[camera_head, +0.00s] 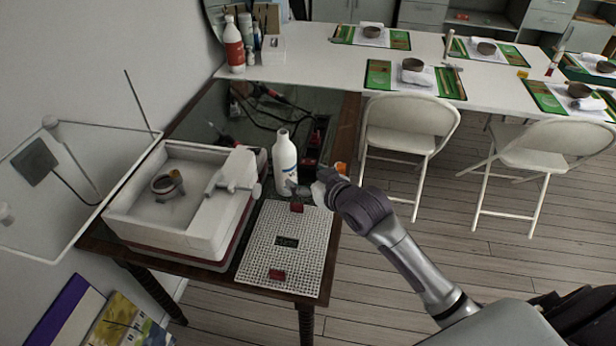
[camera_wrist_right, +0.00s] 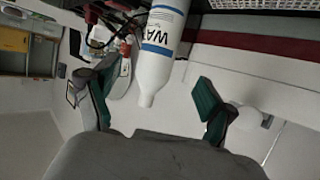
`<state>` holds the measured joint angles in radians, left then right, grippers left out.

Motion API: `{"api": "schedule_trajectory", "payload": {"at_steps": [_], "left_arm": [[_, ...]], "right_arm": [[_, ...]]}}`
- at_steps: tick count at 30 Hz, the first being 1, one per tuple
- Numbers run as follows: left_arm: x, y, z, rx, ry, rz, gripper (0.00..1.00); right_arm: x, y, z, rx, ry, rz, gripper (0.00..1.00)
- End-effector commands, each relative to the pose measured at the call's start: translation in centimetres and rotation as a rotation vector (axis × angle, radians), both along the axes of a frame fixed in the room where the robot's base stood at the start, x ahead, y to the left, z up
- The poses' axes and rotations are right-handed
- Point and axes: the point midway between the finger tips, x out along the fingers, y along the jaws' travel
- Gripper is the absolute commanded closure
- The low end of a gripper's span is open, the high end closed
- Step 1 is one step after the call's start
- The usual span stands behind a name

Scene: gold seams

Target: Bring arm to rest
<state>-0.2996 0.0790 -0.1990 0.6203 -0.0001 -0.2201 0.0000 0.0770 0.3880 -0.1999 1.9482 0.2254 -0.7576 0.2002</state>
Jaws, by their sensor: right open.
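My right arm reaches in from the lower right in the head view. Its gripper (camera_head: 308,191) is beside the white bottle (camera_head: 285,162), above the far end of a pale grid mat (camera_head: 262,240). In the right wrist view the open gripper (camera_wrist_right: 155,88) has its two green-padded fingers well apart. The white bottle (camera_wrist_right: 160,45) shows upside down between them in that picture, its neck pointing toward the palm. No finger visibly grips it; the exact gap cannot be told. The bottle stands upright on the dark table. My left gripper is not in view.
A white basin (camera_head: 130,215) with a small bowl (camera_head: 167,186) stands left of the mat. Small red pieces (camera_head: 277,274) lie on the mat. A white chair (camera_head: 408,130) and a long white table (camera_head: 335,72) are behind. Open floor (camera_head: 400,220) lies right of the dark table.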

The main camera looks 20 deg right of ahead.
Motion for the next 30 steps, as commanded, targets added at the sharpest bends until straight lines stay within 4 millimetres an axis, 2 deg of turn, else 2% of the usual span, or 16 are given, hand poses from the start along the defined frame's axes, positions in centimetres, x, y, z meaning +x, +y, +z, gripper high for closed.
{"api": "schedule_trajectory", "payload": {"at_steps": [14, 17, 20, 23, 24, 27, 30], "left_arm": [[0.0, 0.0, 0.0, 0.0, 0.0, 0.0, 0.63], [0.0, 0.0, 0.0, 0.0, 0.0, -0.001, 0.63], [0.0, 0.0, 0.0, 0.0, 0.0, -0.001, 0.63], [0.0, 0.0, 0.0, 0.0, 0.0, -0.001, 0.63], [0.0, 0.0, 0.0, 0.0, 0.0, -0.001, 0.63], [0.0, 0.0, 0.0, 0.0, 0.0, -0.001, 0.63], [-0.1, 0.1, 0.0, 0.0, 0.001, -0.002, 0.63]], "right_arm": [[-0.1, 0.0, 0.1, 0.0, 0.0, 0.0, 0.17], [-0.7, 0.2, -0.5, -0.003, 0.018, 0.001, 0.17], [-3.4, 0.9, -2.5, -0.02, 0.094, 0.002, 0.17], [-8.5, 1.8, -5.7, -0.054, 0.235, 0.0, 0.17], [-10.9, 2.0, -6.9, -0.07, 0.299, -0.003, 0.17], [-15.9, 2.1, -8.7, -0.104, 0.433, -0.01, 0.17], [-19.6, 2.1, -9.7, -0.127, 0.529, -0.015, 0.17]]}}
